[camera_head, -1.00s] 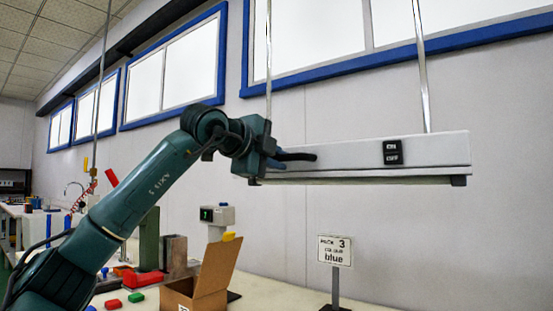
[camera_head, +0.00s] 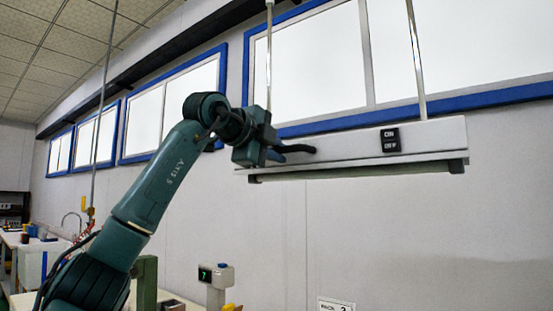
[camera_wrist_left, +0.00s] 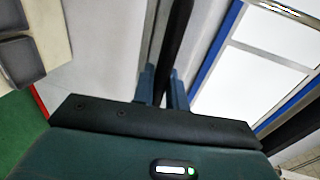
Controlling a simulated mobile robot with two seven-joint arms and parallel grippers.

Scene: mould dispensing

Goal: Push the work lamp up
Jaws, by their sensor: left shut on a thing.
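The work lamp (camera_head: 360,149) is a long pale bar with a black ON/OFF switch (camera_head: 390,140) on its front, hanging from two thin rods. It is nearly level, its top overlapping the lower window frame in the head view. My left gripper (camera_head: 293,152) is at the lamp's left end, shut on it; the lamp body partly hides the grip. In the left wrist view, the left gripper's bluish fingertips (camera_wrist_left: 163,84) stand on either side of a dark strip. My right gripper is not in view.
Blue-framed windows (camera_head: 172,90) line the wall behind the lamp. A small device with a green display (camera_head: 214,276) stands below, beside a green post (camera_head: 146,285). A sign (camera_head: 336,305) shows at the bottom edge. The wall area under the lamp is clear.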

